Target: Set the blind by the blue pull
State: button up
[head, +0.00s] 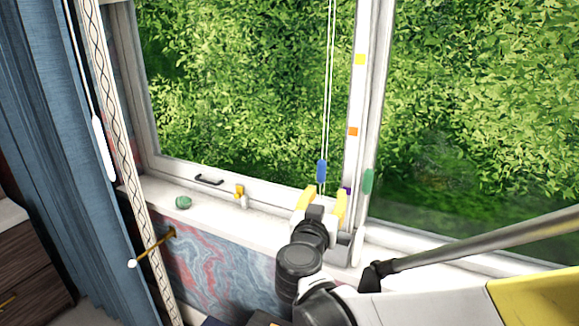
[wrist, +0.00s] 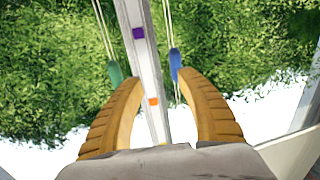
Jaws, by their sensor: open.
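The blue pull (head: 321,170) hangs on thin pale cords in front of the window, left of the white post (head: 365,90). It also shows in the wrist view (wrist: 175,64), by the tip of the right-hand finger; I cannot tell whether they touch. My gripper (head: 325,197) is open and empty, just below the blue pull in the head view. In the wrist view my gripper (wrist: 158,82) has its fingers spread, with the post seen between them. The post carries a yellow mark (head: 360,59), an orange mark (head: 353,131) and a purple mark (head: 347,191), partly hidden.
A green pull (head: 368,182) hangs right of the post. A black handle (head: 209,180) is on the lower window frame. A green lump (head: 183,202) and a small yellow piece (head: 239,190) are at the sill, left of my gripper. A blue curtain (head: 45,130) hangs far left.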

aim_at(321, 173)
jog(key=shift+t+y, duration=0.3)
jog(key=w, duration=0.3)
jog(key=w+b, duration=0.1)
jog(key=w, duration=0.3)
jog(key=w+b, duration=0.1)
jog(key=w, duration=0.3)
jog(key=shift+w+a+r, duration=0.1)
jog(key=shift+a+r, duration=0.1)
jog(key=shift+a, duration=0.15)
jog(key=shift+r, duration=0.1)
grip_shut()
